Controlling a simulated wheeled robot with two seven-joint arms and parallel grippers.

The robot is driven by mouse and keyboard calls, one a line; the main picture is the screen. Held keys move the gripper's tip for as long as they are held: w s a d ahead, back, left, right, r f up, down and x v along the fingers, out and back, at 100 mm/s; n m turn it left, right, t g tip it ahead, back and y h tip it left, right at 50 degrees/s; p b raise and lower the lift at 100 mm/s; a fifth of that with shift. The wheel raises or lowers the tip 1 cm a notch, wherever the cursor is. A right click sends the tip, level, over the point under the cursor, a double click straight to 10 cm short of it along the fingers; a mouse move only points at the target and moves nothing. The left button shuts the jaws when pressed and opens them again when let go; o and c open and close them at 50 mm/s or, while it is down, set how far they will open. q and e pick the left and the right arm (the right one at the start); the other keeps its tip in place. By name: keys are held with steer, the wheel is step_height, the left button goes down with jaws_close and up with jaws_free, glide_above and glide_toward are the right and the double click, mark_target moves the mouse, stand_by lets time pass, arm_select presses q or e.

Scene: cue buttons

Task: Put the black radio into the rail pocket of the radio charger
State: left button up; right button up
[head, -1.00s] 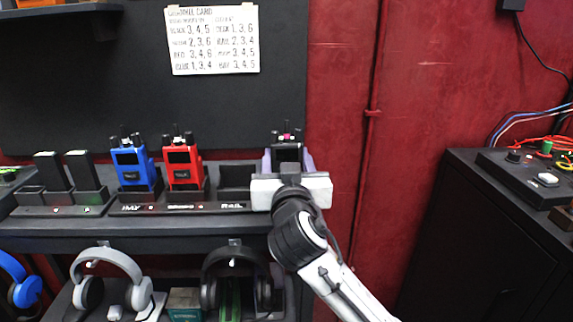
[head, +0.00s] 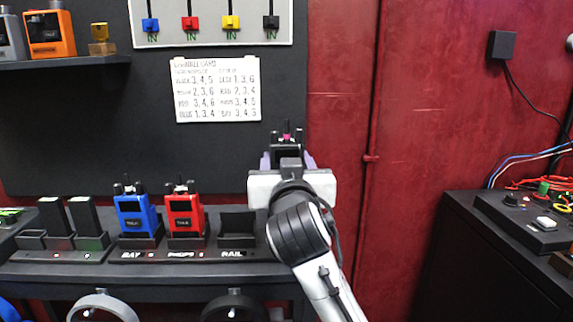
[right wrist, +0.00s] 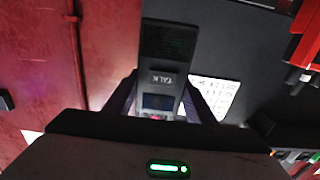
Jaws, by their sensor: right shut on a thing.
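The black radio (right wrist: 163,75) is held between the fingers of my right gripper in the right wrist view, its TALK label and small screen showing. In the head view my right gripper (head: 287,160) is shut on it, and only the radio's top with its antennas (head: 287,136) shows above the gripper. The radio charger (head: 190,252) stands on the shelf. Its rail pocket (head: 238,224), above the RAIL label, is empty. My gripper is up and to the right of that pocket, with the radio clear of it. My left gripper is not in view.
A blue radio (head: 136,214) and a red radio (head: 184,213) stand in the charger's other pockets, left of the rail pocket. Dark batteries (head: 84,216) stand farther left. A written card (head: 217,90) hangs on the dark panel behind. Headphones (head: 103,305) hang below.

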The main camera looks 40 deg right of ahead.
mark_target(287, 124)
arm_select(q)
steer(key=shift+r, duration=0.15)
arm_select(e)
steer(key=shift+r, duration=0.15)
